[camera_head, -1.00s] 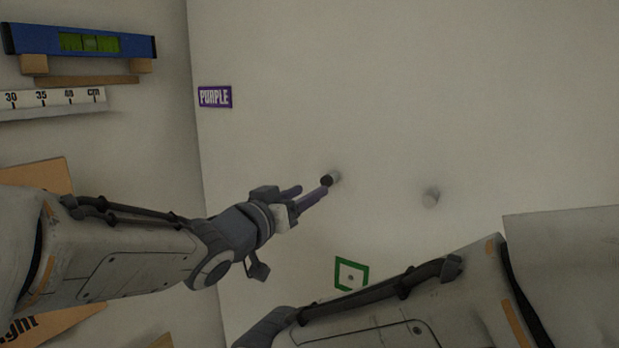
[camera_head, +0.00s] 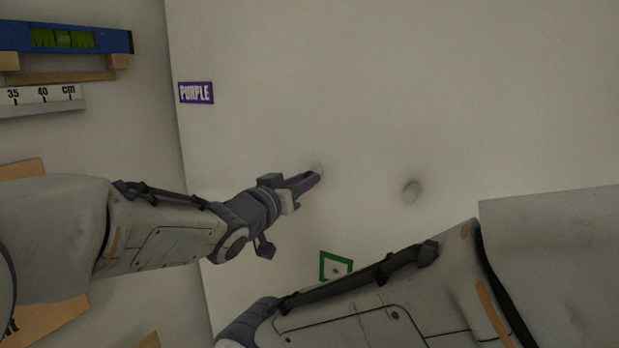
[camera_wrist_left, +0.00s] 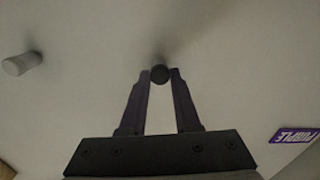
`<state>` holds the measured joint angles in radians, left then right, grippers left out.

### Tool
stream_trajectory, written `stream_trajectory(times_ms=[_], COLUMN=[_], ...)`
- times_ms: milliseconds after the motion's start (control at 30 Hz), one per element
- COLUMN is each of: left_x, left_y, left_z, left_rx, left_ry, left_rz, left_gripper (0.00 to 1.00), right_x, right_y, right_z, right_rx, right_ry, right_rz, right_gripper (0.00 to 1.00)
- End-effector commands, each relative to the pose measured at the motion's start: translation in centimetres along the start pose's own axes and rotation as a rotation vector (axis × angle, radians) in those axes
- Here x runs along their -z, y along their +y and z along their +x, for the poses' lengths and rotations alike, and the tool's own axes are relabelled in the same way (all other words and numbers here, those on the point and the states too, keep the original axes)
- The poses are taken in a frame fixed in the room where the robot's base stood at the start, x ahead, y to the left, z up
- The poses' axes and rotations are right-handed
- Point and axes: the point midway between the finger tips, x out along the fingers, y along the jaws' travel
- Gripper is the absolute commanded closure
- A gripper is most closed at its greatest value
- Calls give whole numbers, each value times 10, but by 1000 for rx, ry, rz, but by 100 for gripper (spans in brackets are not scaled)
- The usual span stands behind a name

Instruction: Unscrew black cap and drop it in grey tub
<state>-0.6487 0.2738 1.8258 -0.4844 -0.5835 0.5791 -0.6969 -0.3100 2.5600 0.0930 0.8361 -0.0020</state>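The black cap (camera_wrist_left: 160,74) shows in the left wrist view at the end of a pale stub on the wall. My left gripper (camera_wrist_left: 160,75) has its two dark purple fingers on either side of the cap, with the tips close against it. In the head view my left gripper (camera_head: 312,178) reaches the wall with its fingers close together, and they hide the cap. I see no grey tub in either view. My right arm crosses the lower right of the head view, but its gripper does not show.
Another pale stub (camera_head: 413,191) sticks out of the wall to the right; it also shows in the left wrist view (camera_wrist_left: 22,64). A purple sign (camera_head: 196,93) and a green square frame (camera_head: 336,267) are on the wall. A blue level (camera_head: 66,38) and a ruler (camera_head: 42,97) are on the left wall.

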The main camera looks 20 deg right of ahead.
Motion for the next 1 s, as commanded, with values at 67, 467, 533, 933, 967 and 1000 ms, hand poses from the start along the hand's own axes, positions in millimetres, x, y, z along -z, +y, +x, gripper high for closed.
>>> stream_trajectory(times_ms=[67,467,533,933,967,1000], left_x=[0,2,1,4,5,4], left_y=[0,0,0,1,1,0], left_z=[0,-1,-1,-1,-1,-1], left_rx=[0,2,1,2,2,2], left_ry=[0,-2,-1,-3,-3,-3], left_rz=[0,-424,-452,-603,-651,-713], left_gripper=[100,100,100,100,100,100], right_x=[0,2,2,3,3,3], right_y=[0,-3,-3,-4,-4,-4], right_z=[0,-37,-37,-52,-55,-59], right_rx=[0,0,0,0,0,0], right_ry=[0,0,0,0,0,0], right_rz=[0,0,0,0,0,0], right_gripper=[50,50,50,50,50,50])
